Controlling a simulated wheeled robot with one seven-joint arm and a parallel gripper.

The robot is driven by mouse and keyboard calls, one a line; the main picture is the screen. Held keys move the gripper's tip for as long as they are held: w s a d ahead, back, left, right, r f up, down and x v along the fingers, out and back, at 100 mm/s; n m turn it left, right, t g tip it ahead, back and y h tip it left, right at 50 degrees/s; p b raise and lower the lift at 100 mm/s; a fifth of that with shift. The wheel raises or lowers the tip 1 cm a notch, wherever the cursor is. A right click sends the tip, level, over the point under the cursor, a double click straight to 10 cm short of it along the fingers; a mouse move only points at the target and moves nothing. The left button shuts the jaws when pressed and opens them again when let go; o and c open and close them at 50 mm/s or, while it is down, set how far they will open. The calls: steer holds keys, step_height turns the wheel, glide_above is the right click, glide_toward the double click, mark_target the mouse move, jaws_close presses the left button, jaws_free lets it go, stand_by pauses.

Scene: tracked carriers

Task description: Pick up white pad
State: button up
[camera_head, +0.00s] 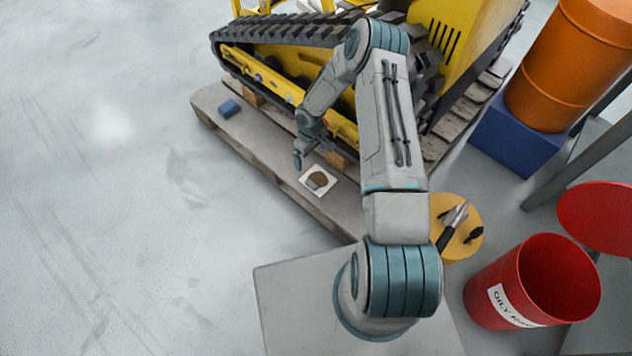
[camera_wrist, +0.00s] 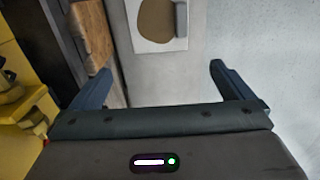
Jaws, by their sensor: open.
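The white pad (camera_head: 309,186) lies on the grey-topped pallet (camera_head: 345,212) below the yellow tracked machine. It has a brown rounded patch and a small grey block on its right edge. It also shows in the wrist view (camera_wrist: 146,44) at the top, ahead of the fingers. My gripper (camera_head: 305,155) hangs above the pallet, a little up and left of the pad. In the wrist view, my gripper (camera_wrist: 160,82) has its two dark fingers wide apart with nothing between them. The pad's far edge is cut off in the wrist view.
A blue block (camera_head: 230,108) lies on the pallet at left. The black track (camera_head: 290,33) and wooden blocks (camera_wrist: 92,35) stand close beside my gripper. A red bin (camera_head: 500,290), an orange drum (camera_head: 565,75) and a yellow stool (camera_head: 465,212) with tools stand at right. Floor at left is clear.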

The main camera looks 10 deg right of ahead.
mark_target(312, 174)
step_height(312, 174, down, 11)
steer(key=b, duration=0.3)
steer(key=shift+w+f+b, duration=0.1)
steer(key=shift+f+b, duration=0.1)
steer(key=shift+b, duration=0.2)
steer(key=shift+r, duration=0.1)
steer(key=c, duration=0.8)
steer(key=shift+r, duration=0.1)
